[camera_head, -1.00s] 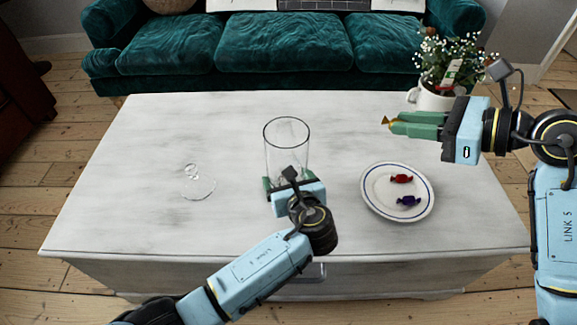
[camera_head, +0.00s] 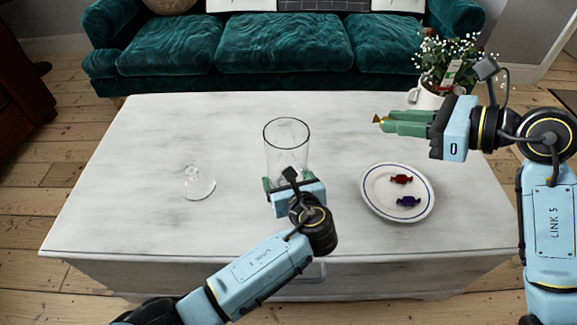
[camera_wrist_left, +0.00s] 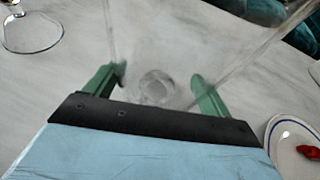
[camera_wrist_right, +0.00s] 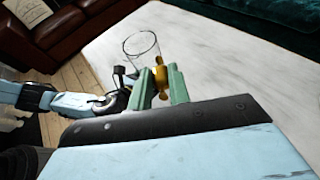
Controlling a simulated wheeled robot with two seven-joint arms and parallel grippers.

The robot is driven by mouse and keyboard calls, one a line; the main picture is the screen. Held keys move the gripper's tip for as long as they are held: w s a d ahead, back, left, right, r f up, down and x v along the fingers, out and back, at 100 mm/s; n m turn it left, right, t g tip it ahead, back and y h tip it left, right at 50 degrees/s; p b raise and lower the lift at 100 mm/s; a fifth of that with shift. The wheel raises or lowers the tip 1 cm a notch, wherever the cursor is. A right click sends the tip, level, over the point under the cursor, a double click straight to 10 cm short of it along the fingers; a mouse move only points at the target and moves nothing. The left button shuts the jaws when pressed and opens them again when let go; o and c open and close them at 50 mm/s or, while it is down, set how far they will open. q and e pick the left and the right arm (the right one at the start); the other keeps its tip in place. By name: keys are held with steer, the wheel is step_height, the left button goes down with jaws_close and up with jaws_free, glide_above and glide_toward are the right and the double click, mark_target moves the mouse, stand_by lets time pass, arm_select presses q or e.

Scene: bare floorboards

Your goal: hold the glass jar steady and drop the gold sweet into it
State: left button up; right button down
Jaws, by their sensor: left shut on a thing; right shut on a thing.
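The clear glass jar (camera_head: 287,140) stands upright and open-topped at the middle of the table. My left gripper (camera_head: 291,187) is shut around its lower part; in the left wrist view the fingers (camera_wrist_left: 160,88) sit on both sides of the glass. The gold sweet (camera_head: 379,120) is held at the fingertips of my right gripper (camera_head: 390,122), raised above the table to the right of the jar. In the right wrist view the gold sweet (camera_wrist_right: 160,78) shows between the green fingers, with the jar (camera_wrist_right: 142,48) beyond it.
A white plate (camera_head: 374,203) with a blue rim holds a red sweet (camera_head: 401,179) and a blue sweet (camera_head: 408,201). A glass lid (camera_head: 197,184) lies left of the jar. A potted white-flowered plant (camera_head: 447,70) stands at the back right.

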steer(key=w+a, duration=0.3)
steer(key=a, duration=0.5)
steer(key=w+a, duration=0.3)
steer(key=a, duration=0.5)
steer(key=shift+s+d+f, duration=0.1)
steer(key=shift+f, duration=1.4)
steer(key=shift+s+d+f, duration=0.1)
steer(key=shift+f, duration=1.35)
steer(key=c, duration=1.2)
jaws_free()
steer(key=shift+c, duration=0.2)
steer(key=v, duration=1.2)
steer(key=shift+r, duration=0.1)
